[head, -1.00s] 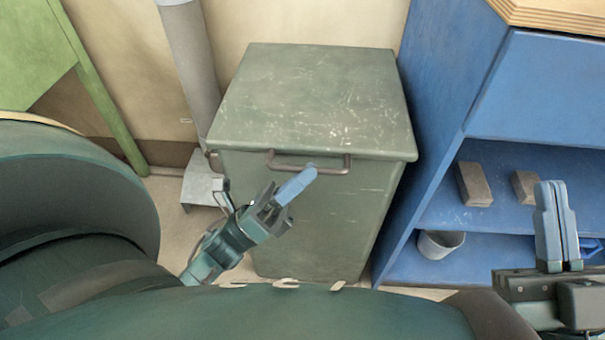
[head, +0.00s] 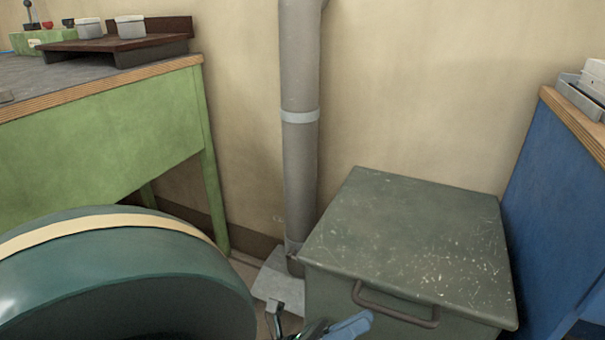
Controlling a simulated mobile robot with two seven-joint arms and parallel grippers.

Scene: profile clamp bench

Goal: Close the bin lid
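The grey-green metal bin (head: 330,294) stands at the lower right. Its scratched lid (head: 410,240) lies flat over the top, with no gap that I can see along the visible edges. A brown bar handle (head: 398,314) is on the front, just below the lid's front edge. My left gripper (head: 350,328) is at the bottom edge, in front of the bin and just left of the handle. My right gripper is out of view.
A grey pipe (head: 300,150) runs down the wall behind the bin to a grey base plate (head: 270,284). A green bench (head: 110,140) stands at the left. A blue cabinet (head: 555,220) stands close to the bin's right side.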

